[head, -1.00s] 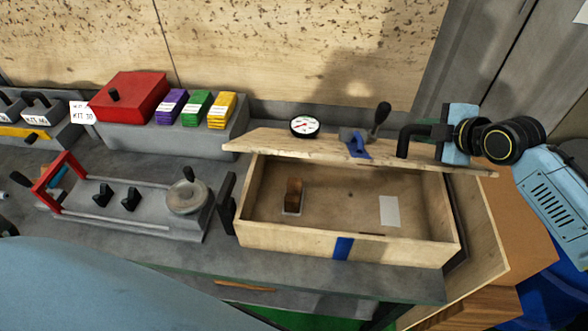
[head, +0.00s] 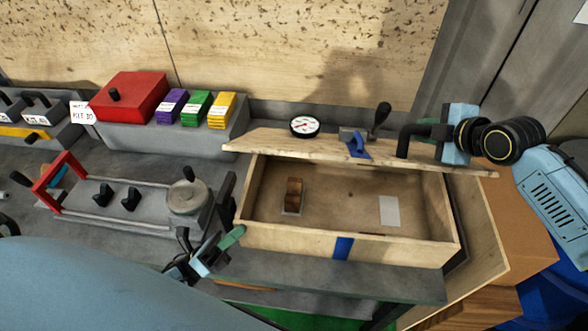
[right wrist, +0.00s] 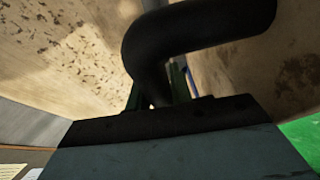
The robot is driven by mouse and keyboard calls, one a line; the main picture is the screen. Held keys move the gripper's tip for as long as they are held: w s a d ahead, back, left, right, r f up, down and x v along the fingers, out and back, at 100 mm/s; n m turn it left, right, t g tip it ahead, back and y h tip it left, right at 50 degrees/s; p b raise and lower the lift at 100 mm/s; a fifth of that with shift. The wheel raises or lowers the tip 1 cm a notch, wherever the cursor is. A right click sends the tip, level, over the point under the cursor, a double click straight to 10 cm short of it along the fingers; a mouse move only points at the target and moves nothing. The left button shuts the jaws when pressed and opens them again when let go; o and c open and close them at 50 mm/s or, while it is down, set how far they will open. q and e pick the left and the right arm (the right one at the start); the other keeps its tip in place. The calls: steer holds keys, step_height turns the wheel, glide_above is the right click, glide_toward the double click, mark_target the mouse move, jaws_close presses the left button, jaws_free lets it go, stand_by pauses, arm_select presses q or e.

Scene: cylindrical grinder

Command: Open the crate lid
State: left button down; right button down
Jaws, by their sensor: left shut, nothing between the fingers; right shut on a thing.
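The wooden crate (head: 290,243) stands open on the bench, its inside in plain view. Its lid (head: 290,143) is raised along the back side and seen nearly edge-on, with a blue latch (head: 357,146) on it. My right gripper (head: 425,131) is shut on the black lid handle (head: 403,143) at the lid's right part. The handle also fills the upper middle of the right wrist view (right wrist: 165,45), partly hiding the fingers. My left gripper (head: 232,238) is shut and empty, near the crate's front left corner; I cannot tell whether it touches the crate.
A brown block (head: 293,194) and a white paper (head: 389,211) lie inside the crate. A grey fixture with a red handle (head: 60,182) stands left of it. A red box (head: 128,98) and purple, green and yellow packs (head: 197,107) sit behind. A round gauge (head: 304,126) is behind the lid.

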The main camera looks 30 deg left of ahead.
steer(key=shift+f, duration=0.1)
arm_select(q)
steer(key=a+r+x, duration=0.1)
steer(key=a+x, duration=0.1)
steer(key=x, duration=1.8)
steer(key=shift+w+r, duration=0.15)
steer(key=shift+w, duration=0.05)
steer(key=shift+r, duration=0.1)
